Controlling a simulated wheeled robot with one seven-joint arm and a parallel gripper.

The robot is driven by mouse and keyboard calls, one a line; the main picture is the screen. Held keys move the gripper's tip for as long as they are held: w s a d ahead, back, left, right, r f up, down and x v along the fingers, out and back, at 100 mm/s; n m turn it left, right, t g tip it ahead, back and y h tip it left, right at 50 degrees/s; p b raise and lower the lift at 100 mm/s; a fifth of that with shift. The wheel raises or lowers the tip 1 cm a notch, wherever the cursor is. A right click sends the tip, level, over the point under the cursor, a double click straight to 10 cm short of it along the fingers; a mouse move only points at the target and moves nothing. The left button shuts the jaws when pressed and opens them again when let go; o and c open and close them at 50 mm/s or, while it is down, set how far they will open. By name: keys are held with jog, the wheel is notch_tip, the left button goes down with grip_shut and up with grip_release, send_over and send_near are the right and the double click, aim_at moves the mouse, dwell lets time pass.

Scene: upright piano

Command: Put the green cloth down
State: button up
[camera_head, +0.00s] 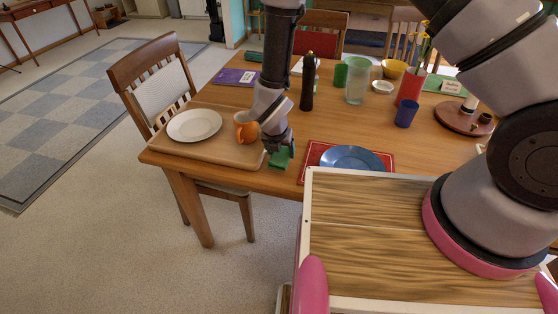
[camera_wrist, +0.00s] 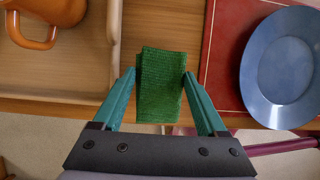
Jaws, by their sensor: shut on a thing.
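The green cloth (camera_head: 280,158) is between the fingers of my gripper (camera_head: 281,148), at the near edge of the wooden table. In the wrist view the green cloth (camera_wrist: 160,88) is a folded textured strip, and both teal fingers of my gripper (camera_wrist: 160,85) press on its sides. A darker green fold shows at its lower end. The cloth is between the wooden tray and the red placemat. I cannot tell whether it touches the table top.
The wooden tray (camera_head: 200,148) on the left holds a white plate (camera_head: 194,125) and an orange mug (camera_head: 246,130). A blue plate (camera_head: 352,158) lies on the red placemat (camera_head: 313,157) to the right. Cups, a pepper mill (camera_head: 307,85) and a yellow bowl (camera_head: 394,69) stand farther back.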

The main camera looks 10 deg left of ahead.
aim_at(281, 160)
jog(key=shift+f, duration=1.9)
jog(key=shift+d+f, duration=0.1)
jog(key=shift+f, duration=0.05)
jog(key=o, duration=1.5)
